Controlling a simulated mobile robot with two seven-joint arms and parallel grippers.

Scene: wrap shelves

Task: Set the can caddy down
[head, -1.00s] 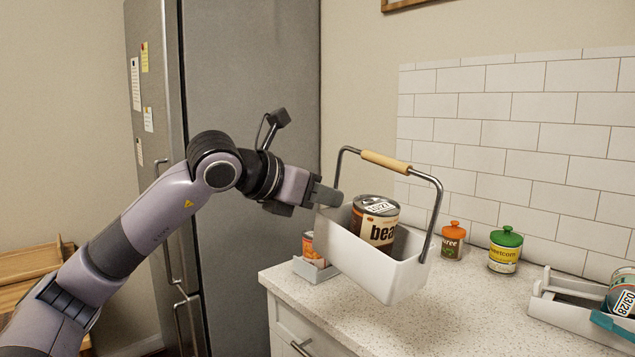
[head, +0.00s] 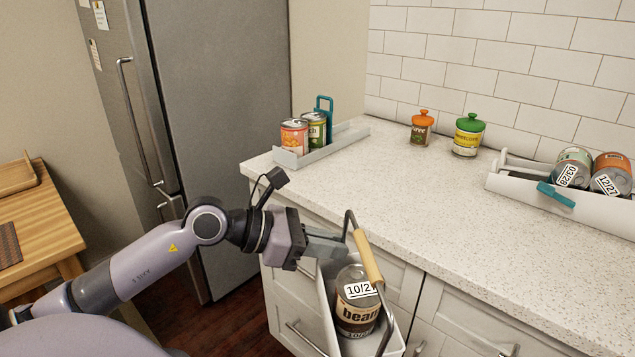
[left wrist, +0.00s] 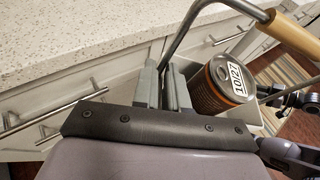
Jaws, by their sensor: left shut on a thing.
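The can caddy (head: 398,343) is a white open box with a grey metal bail and a wooden grip (head: 368,258). It hangs in the air in front of the cabinet drawers, off the counter and partly cut off by the head view's lower edge. A bean can (head: 356,302) dated 10/27 sits in it; the can also shows in the left wrist view (left wrist: 222,92). My right gripper is not seen.
The speckled counter (head: 400,195) has a wide clear stretch in its middle. A grey tray (head: 345,140) with cans stands at its left end. Orange-lidded (head: 421,128) and green-lidded jars (head: 467,136) stand by the tiles. Another white caddy (head: 515,187) with cans is at right.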

